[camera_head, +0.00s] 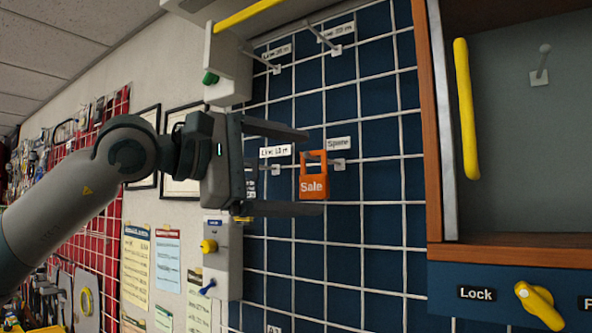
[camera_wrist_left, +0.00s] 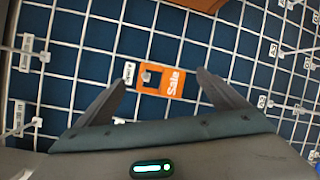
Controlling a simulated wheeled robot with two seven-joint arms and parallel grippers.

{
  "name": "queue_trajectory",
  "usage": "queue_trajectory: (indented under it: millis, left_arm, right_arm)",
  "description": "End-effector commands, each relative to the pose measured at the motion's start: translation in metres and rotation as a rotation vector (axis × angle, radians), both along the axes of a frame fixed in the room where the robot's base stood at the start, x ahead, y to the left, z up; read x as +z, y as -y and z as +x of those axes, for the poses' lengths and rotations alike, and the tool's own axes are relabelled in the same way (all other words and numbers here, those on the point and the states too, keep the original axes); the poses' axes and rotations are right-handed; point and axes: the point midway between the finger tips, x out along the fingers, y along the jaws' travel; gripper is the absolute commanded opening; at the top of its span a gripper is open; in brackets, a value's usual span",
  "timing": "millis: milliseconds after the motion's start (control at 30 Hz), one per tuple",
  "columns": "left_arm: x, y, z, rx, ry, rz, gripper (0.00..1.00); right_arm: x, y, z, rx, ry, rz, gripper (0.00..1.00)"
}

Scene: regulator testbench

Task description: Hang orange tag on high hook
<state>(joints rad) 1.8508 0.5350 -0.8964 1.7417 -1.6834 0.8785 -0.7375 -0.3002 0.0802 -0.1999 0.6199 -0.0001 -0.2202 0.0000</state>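The orange tag (camera_head: 313,186), marked "Sale", hangs against the blue grid board at a hook (camera_head: 339,164) labelled "Spare". My left gripper (camera_head: 312,172) is open, one finger above the tag and one below it in the head view. In the left wrist view the tag (camera_wrist_left: 173,83) shows between and just beyond the open fingertips (camera_wrist_left: 161,79), with no visible contact. Two higher hooks stick out near the board's top, one at the left (camera_head: 275,68) and one at the right (camera_head: 335,48), each with a white label. My right gripper is not in view.
A wooden cabinet (camera_head: 434,150) with a yellow handle (camera_head: 466,110) stands at the right, with a peg (camera_head: 542,66) inside and a yellow "Lock" knob (camera_head: 540,304) below. Grey boxes (camera_head: 222,255) flank the board's left side. White grid wires cover the board.

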Motion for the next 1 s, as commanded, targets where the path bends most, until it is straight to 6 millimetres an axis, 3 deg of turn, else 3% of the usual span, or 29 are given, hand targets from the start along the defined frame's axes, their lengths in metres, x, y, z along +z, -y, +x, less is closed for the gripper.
queue_trajectory:
  millis: [333, 533, 1000]
  left_arm:
    - [0.0, -0.002, -0.001, 0.0, 0.0, 0.0, 0.91]
    - [-0.001, -0.014, -0.008, 0.002, 0.002, -0.001, 0.91]
    - [0.002, -0.087, -0.051, 0.002, 0.001, -0.002, 0.91]
  right_arm:
    - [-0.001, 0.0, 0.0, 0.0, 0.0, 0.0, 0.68]
    - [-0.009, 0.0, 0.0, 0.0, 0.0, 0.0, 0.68]
    - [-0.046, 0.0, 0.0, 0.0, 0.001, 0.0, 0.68]
